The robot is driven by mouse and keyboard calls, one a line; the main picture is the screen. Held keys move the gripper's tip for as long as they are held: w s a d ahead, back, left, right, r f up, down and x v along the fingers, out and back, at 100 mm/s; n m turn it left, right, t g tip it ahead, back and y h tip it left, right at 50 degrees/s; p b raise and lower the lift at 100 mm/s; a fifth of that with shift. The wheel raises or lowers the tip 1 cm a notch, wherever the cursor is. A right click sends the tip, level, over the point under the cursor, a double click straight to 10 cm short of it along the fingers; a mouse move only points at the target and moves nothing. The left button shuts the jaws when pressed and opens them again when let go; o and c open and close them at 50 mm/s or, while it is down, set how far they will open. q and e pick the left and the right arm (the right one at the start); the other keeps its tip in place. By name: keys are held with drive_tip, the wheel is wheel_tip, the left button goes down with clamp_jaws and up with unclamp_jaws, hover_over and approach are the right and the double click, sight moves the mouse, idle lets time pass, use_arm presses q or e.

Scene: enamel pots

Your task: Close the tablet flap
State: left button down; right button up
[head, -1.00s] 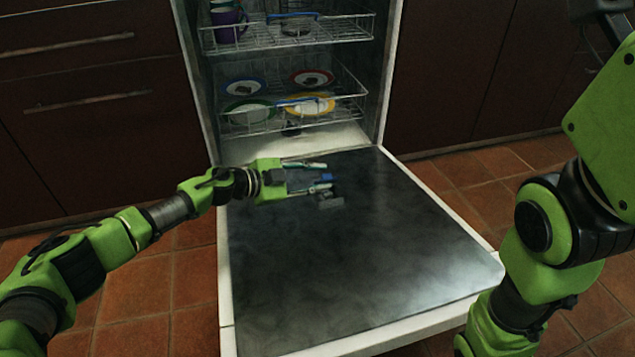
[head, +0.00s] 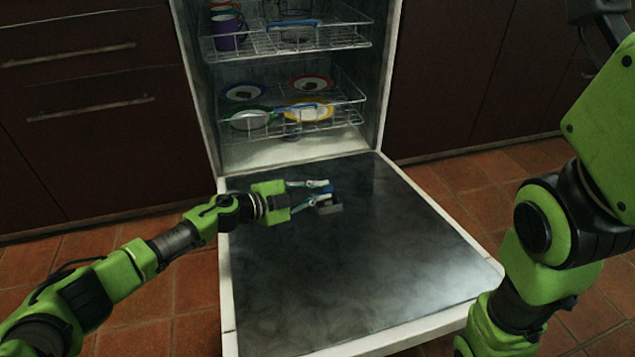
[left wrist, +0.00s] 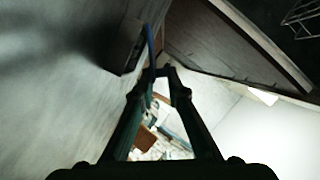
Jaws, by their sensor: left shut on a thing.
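The tablet compartment (head: 328,206) is a small dark grey box on the inner face of the lowered dishwasher door (head: 350,275). Its blue flap (head: 325,187) shows beside it, and in the left wrist view the flap (left wrist: 150,42) is a thin blue strip, seen edge-on and standing out from the compartment (left wrist: 124,45). My left gripper (head: 322,191) is shut on the flap, just above the door. Its fingertips (left wrist: 165,72) meet at the flap's near end in the wrist view. The fingers partly hide the flap in the head view. My right gripper is out of view.
Inside the dishwasher, the upper rack (head: 318,42) holds a purple mug (head: 227,34); the lower rack (head: 318,122) holds several colour-rimmed plates. The rest of the door's inner face is clear. Dark cabinets (head: 80,130) flank the machine.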

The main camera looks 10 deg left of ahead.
use_arm(q)
drive_tip(key=shift+s+d+f+m+t+b, duration=0.25)
drive_tip(key=shift+s+f+m+t+b, duration=0.25)
drive_tip(key=shift+m, duration=0.3)
drive_tip(key=shift+f+m, duration=0.1)
drive_tip(key=shift+m, duration=0.2)
drive_tip(key=c, duration=2.1)
unclamp_jaws()
